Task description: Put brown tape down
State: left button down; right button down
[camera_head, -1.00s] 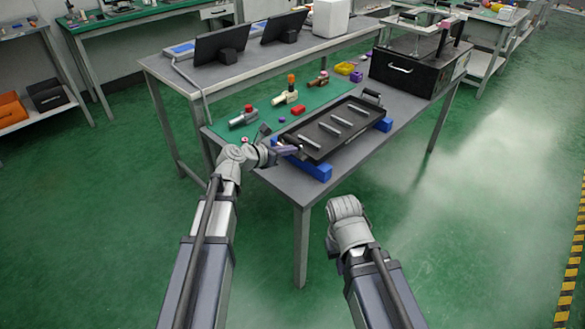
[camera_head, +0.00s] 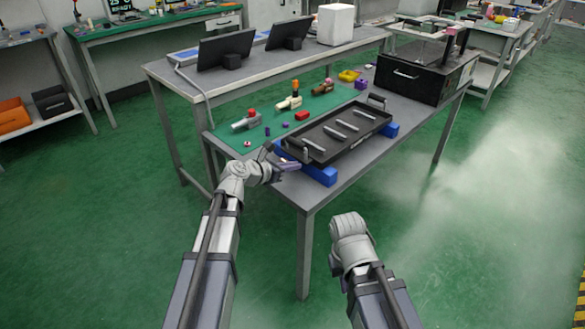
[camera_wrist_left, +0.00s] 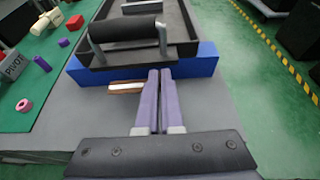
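My left gripper (camera_head: 292,165) is at the near left corner of the black tray. In the left wrist view its two purple fingers (camera_wrist_left: 154,100) lie together with only a thin dark line between them, and no object shows in that line. A small flat brown and white piece (camera_wrist_left: 125,87), perhaps the brown tape, lies just left of the fingertips, before the blue block; I cannot tell whether it touches the finger. My right arm's wrist (camera_head: 349,235) hangs in front of the table, its fingers hidden.
The black tray (camera_head: 322,153) with a raised handle (camera_wrist_left: 124,27) rests on blue blocks (camera_wrist_left: 205,66). A green mat (camera_head: 226,135) holds a pink ring (camera_wrist_left: 24,105), purple pieces (camera_wrist_left: 42,63) and fittings. A black box (camera_head: 412,82) stands behind. Bare grey tabletop (camera_wrist_left: 210,105) lies right of the fingers.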

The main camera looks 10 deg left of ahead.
pick_arm(q)
jog(key=shift+f+b, duration=0.6)
jog(key=shift+f, duration=0.05)
jog(key=c, duration=1.1)
grip_release()
jog(key=shift+r, duration=0.1)
jog(key=shift+r+p, duration=0.55)
jog(key=shift+p, duration=0.1)
jog(key=p+v, duration=0.4)
jog(key=v, duration=0.6)
jog(key=shift+s+a+r, duration=0.15)
jog(key=shift+s, duration=0.15)
jog(key=shift+o, duration=0.5)
jog(key=shift+s+a+r+p, duration=0.2)
jog(key=shift+s+a+p, duration=0.1)
jog(key=shift+s+a, duration=0.15)
